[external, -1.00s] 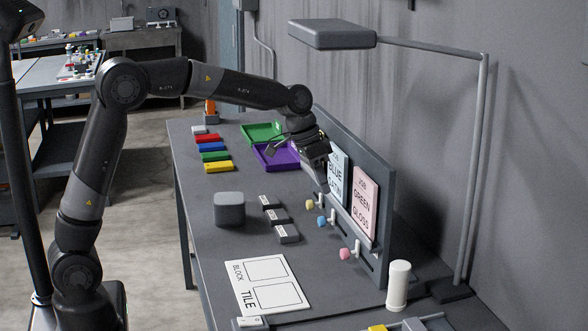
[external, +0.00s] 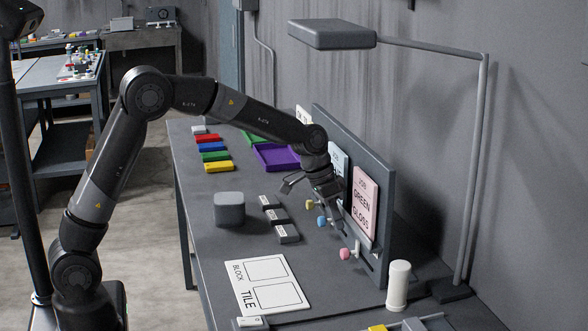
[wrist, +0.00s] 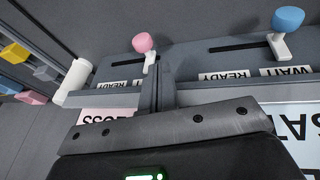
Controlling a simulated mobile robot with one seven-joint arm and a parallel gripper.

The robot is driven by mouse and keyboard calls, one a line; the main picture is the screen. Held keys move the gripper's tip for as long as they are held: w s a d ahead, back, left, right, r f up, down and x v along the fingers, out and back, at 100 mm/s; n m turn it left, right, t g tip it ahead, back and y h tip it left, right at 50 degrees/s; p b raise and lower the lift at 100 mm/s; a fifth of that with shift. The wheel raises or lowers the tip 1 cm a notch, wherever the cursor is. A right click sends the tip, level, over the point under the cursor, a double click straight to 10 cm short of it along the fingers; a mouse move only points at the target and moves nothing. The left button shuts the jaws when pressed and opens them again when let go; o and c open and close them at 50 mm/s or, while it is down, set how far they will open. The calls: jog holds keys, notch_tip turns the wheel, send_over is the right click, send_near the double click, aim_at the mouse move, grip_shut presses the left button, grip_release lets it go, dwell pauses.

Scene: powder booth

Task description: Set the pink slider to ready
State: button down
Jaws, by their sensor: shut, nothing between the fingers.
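The pink slider (external: 345,253) is a round pink knob on a white stem, low on the grey upright panel. It also shows in the wrist view (wrist: 144,43), at the right end of its dark slot. A READY label (wrist: 119,86) lies under the slot's left part; the label nearer the stem is partly hidden. My gripper (wrist: 166,75) is shut and empty. In the wrist view its fingertips are just right of the pink stem; I cannot tell whether they touch. In the external view my gripper is at the panel, between the blue and pink knobs.
A pink GREEN GLOSS card (external: 364,202) leans on the panel above the sliders. A white cylinder (external: 398,286) stands near the panel's near end.

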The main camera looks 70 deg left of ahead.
jog(key=shift+d+f, duration=0.6)
jog(key=shift+f, duration=0.35)
jog(key=shift+d+f, duration=0.55)
jog(key=shift+f, duration=0.35)
jog(key=shift+d, duration=0.1)
jog(key=d, duration=0.7)
jog(key=shift+d, duration=0.35)
jog(key=w+a+v, duration=0.1)
jog(key=v, duration=1.2)
jog(key=shift+a+r, duration=0.2)
jog(key=shift+a, duration=0.15)
